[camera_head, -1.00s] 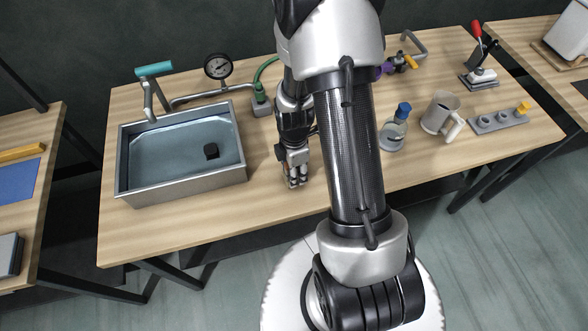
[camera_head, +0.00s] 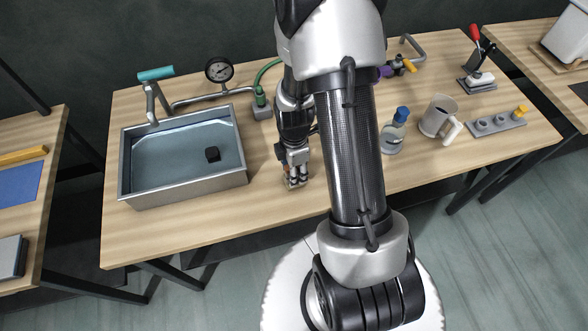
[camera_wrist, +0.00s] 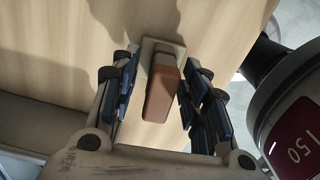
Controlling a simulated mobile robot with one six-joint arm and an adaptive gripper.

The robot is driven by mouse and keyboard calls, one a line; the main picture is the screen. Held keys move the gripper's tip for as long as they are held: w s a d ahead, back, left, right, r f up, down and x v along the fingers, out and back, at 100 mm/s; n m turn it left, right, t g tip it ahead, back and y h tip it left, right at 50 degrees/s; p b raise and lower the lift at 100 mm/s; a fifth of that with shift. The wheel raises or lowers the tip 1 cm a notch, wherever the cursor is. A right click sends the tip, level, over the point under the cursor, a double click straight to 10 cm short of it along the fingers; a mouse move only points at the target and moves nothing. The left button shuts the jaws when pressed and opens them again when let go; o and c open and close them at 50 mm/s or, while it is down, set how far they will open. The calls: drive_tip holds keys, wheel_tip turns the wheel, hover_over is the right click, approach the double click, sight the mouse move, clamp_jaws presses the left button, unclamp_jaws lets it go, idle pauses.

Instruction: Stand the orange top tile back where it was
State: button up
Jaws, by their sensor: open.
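An orange-brown tile (camera_wrist: 160,95) stands on a pale, thin base plate (camera_wrist: 176,46) on the wooden table, in the middle of the wrist view. My gripper (camera_wrist: 158,90) is open, with one finger on each side of the tile. Narrow gaps show between the tile and both fingers, so it is not held. In the head view my gripper (camera_head: 297,178) points down at the table, right of the sink. There the fingers hide most of the tile and its plate.
A metal sink (camera_head: 184,190) stands to the left, with a gauge (camera_head: 219,70) and a green-hosed fitting (camera_head: 261,105) behind. Table in front of the sink is clear.

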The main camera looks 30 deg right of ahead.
drive_tip(key=shift+r+p, duration=2.25)
drive_tip(key=shift+r, duration=0.8)
wheel_tip(320, 180, up, 12)
